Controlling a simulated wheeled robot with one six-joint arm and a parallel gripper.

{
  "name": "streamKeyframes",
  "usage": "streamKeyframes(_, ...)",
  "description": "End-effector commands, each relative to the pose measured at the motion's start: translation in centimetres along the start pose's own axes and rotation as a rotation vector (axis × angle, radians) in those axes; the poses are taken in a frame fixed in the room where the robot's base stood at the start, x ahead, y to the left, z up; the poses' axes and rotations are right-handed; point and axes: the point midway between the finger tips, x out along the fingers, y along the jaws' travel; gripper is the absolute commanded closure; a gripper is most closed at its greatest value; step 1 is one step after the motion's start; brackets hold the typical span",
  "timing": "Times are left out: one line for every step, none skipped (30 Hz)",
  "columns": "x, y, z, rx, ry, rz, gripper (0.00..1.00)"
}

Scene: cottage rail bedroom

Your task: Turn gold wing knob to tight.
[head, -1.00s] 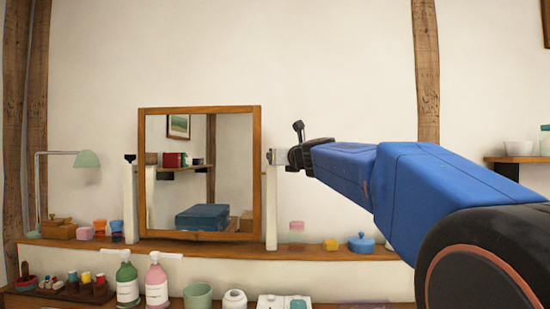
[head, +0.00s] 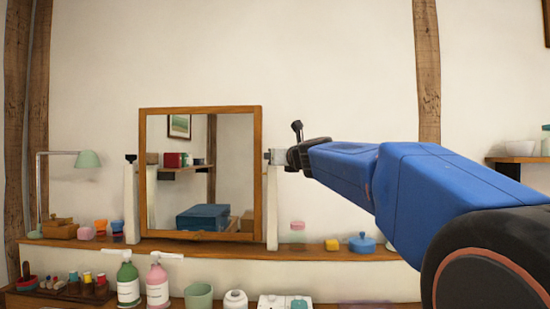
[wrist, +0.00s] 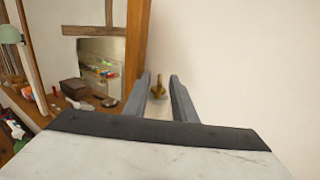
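The gold wing knob (wrist: 158,88) shows in the wrist view in the gap between the two grey fingers of my gripper (wrist: 160,78). A gap shows on each side of the knob, so the gripper is open and neither finger appears to touch it. The wing looks roughly upright in that view. In the head view my gripper (head: 275,157) is at the upper right of the wood-framed mirror (head: 258,180), by the top of the white right post (head: 271,210). The knob is hidden there.
The mirror stands on a wooden ledge (head: 220,248). A pink-lidded jar (head: 298,230), a yellow block (head: 332,244) and a blue pot (head: 362,243) sit on the ledge below my arm. A green lamp (head: 87,159) is at left. The wall above is clear.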

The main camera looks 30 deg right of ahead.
Motion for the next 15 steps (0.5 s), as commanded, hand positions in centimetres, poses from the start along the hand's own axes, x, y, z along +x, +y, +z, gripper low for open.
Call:
streamKeyframes(-0.1,0.0,0.0,0.0,0.0,0.0,0.76)
streamKeyframes(-0.2,0.0,0.0,0.0,-0.001,0.0,0.76)
streamKeyframes(-0.5,0.0,0.1,0.0,-0.001,-0.001,0.76)
streamKeyframes(-0.8,0.0,0.1,0.0,-0.002,-0.001,0.76)
streamKeyframes(-1.1,0.0,0.1,0.0,-0.002,-0.001,0.76)
streamKeyframes(-1.5,0.0,0.1,0.0,-0.001,-0.001,0.76)
streamKeyframes(-1.9,-0.1,0.1,0.0,-0.001,-0.002,0.76)
streamKeyframes(-2.4,0.0,0.1,-0.001,-0.001,-0.002,0.76)
streamKeyframes(-3.1,0.0,0.1,-0.001,-0.002,-0.001,0.76)
streamKeyframes(-3.6,0.0,0.1,-0.002,-0.002,-0.001,0.76)
streamKeyframes(-4.1,-0.1,0.1,-0.002,-0.002,-0.002,0.76)
streamKeyframes(-4.9,-0.1,0.1,-0.002,-0.002,-0.002,0.76)
streamKeyframes(-5.5,-0.1,0.1,-0.001,-0.002,-0.003,0.76)
streamKeyframes(-6.0,0.0,0.1,-0.001,-0.002,-0.002,0.76)
streamKeyframes(-6.8,0.0,0.1,0.0,-0.002,-0.002,0.76)
